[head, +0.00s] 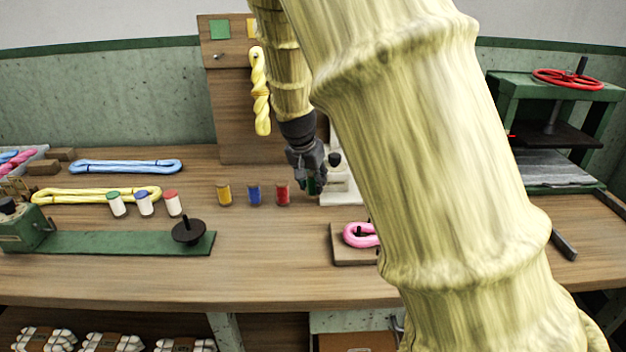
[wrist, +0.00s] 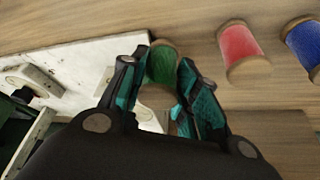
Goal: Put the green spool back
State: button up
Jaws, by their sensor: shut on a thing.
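The green spool (wrist: 162,62) is between the fingers of my gripper (wrist: 158,75) in the wrist view, its green thread and a wooden end showing. In the head view my gripper (head: 309,172) points down at the table, beside a white machine base, and only a sliver of the green spool (head: 312,187) shows at its fingertips. My gripper is shut on the spool. I cannot tell whether the spool touches the surface below.
Red (head: 283,193), blue (head: 254,195) and yellow (head: 224,194) spools stand in a row to the left. The white machine base (head: 340,188) is close on the right. A pink skein (head: 360,235) lies on a wooden block.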

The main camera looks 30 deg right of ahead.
jog(key=shift+f, duration=0.6)
jog(key=o, duration=1)
jog(key=v, duration=1.3)
jog(key=shift+d+r, duration=0.2)
jog(key=shift+d, duration=0.05)
jog(key=shift+w, duration=0.1)
